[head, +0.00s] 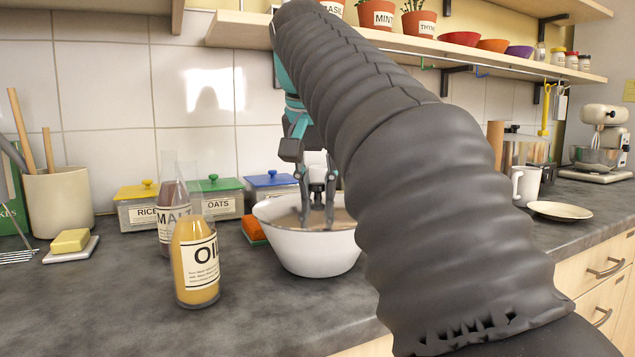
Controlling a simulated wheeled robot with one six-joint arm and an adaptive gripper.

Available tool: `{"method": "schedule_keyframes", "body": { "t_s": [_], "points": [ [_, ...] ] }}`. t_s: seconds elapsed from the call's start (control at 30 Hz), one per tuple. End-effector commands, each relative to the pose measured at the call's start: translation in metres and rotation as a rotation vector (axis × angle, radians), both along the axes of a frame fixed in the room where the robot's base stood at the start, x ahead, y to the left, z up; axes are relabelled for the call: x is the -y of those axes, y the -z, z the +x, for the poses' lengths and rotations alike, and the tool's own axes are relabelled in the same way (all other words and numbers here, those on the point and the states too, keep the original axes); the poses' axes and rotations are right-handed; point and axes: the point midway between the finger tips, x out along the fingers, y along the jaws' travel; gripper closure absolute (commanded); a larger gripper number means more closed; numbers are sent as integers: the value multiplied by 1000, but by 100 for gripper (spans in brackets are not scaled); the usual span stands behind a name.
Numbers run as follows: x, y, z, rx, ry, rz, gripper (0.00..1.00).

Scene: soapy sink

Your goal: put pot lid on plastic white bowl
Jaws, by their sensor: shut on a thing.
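The white plastic bowl (315,262) stands upright on the counter near the middle of the head view. A flat grey-brown surface, which looks like the pot lid (284,217), shows within the bowl's rim. My gripper (318,217) points down over the bowl, its two fingers a little apart at this surface and shut on what appears to be the lid's grip. The grip itself is too small to make out. My arm hides the right part of the bowl and lid, so I cannot tell how the lid sits all round.
An oil bottle (196,262) and a malt bottle (168,215) stand left of the bowl. An orange sponge (253,230) lies close to its left side. Lidded jars, including a blue-lidded one (271,184), line the wall behind. The front counter between bottle and bowl is clear.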

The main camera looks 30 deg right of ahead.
Motion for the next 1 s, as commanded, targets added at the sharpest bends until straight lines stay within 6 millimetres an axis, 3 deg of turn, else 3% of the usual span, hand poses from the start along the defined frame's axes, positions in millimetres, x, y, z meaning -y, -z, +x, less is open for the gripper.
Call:
{"method": "schedule_keyframes", "body": {
  "t_s": [0.37,0.4,0.5,0.7,0.73,0.83,1.0],
  "points": [
    [0,0,0,1,0,0,100],
    [0,0,0,1,0,0,68],
    [0,0,0,1,0,0,44],
    [0,1,0,1,0,-1,44],
    [0,1,0,-1,0,1,41],
    [0,1,0,0,0,0,19],
    [0,1,0,0,0,0,19]
  ]
}}
